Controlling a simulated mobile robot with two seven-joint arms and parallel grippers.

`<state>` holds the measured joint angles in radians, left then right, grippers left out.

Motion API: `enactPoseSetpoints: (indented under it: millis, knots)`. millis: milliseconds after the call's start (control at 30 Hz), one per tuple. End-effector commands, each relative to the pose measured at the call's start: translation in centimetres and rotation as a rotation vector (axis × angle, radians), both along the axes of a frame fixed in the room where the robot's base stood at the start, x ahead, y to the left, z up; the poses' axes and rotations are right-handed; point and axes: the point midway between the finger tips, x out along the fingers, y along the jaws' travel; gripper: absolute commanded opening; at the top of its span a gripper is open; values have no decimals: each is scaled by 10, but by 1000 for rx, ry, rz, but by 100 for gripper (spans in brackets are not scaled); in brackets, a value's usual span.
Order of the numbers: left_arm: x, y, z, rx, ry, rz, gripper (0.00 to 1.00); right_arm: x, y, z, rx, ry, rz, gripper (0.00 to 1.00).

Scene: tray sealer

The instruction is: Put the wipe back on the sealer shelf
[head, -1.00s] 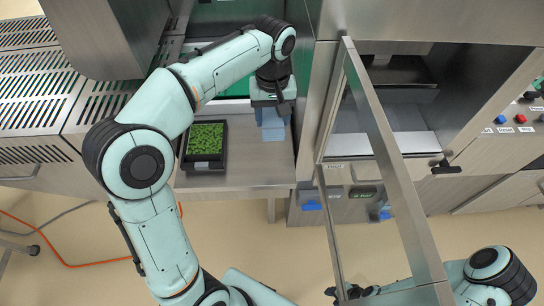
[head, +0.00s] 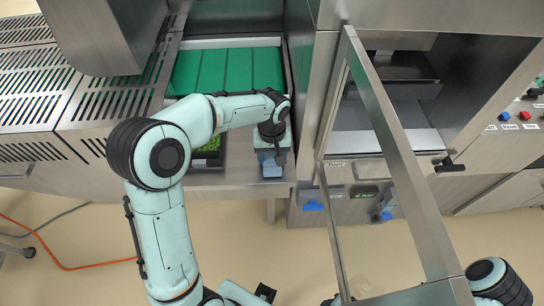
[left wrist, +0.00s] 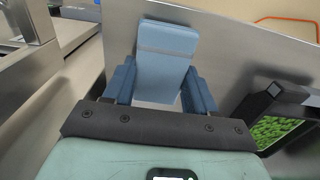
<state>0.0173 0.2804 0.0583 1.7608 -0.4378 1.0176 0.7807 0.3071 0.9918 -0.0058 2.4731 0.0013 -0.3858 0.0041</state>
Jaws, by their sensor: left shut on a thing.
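My left gripper (head: 271,160) is shut on the blue wipe (head: 272,171) over the front part of the steel bench, left of the sealer. In the left wrist view the pale blue folded wipe (left wrist: 166,52) sits between the two blue fingers (left wrist: 160,88). I cannot tell whether it touches the bench. The sealer (head: 352,175) stands to the right, with a pale plate (head: 388,141) inside its opening. I cannot make out for certain which surface is its shelf. My right arm shows at the lower right; its gripper is not recognisable.
A black tray of green sprouts (left wrist: 284,128) lies beside the wipe, mostly hidden by my left arm in the head view. A green belt (head: 225,70) lies behind. A metal-framed door (head: 395,150) stands out in front of the sealer. An orange cable (head: 75,268) lies on the floor.

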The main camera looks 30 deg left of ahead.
Motion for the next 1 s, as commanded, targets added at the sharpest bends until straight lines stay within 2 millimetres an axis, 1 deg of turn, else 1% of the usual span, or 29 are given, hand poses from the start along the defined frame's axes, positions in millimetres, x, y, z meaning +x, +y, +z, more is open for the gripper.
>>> enactPoseSetpoints:
  millis: [67,300,433,467,500,533,833,933,1000]
  knots:
    - [0,0,-5,-1,-1,0,23,0,0,-1,0,0,0,37]
    - [0,0,-5,-1,-2,1,23,0,0,0,0,0,0,37]
    - [0,0,-9,0,-1,1,23,-2,0,-4,0,2,0,37]
    - [0,0,-9,0,-1,1,63,-2,0,-3,0,2,0,37]
    - [0,0,-8,0,-1,1,76,-2,0,-3,0,2,0,37]
    - [0,0,-8,0,-1,1,82,-2,0,-3,0,2,0,37]
    - [0,0,-6,-1,-2,1,82,-1,0,-2,0,1,-1,37]
    - [1,0,2,-1,-4,1,82,1,0,1,0,-1,0,37]
    - [1,0,12,0,-6,1,82,1,0,2,-1,-2,-1,37]
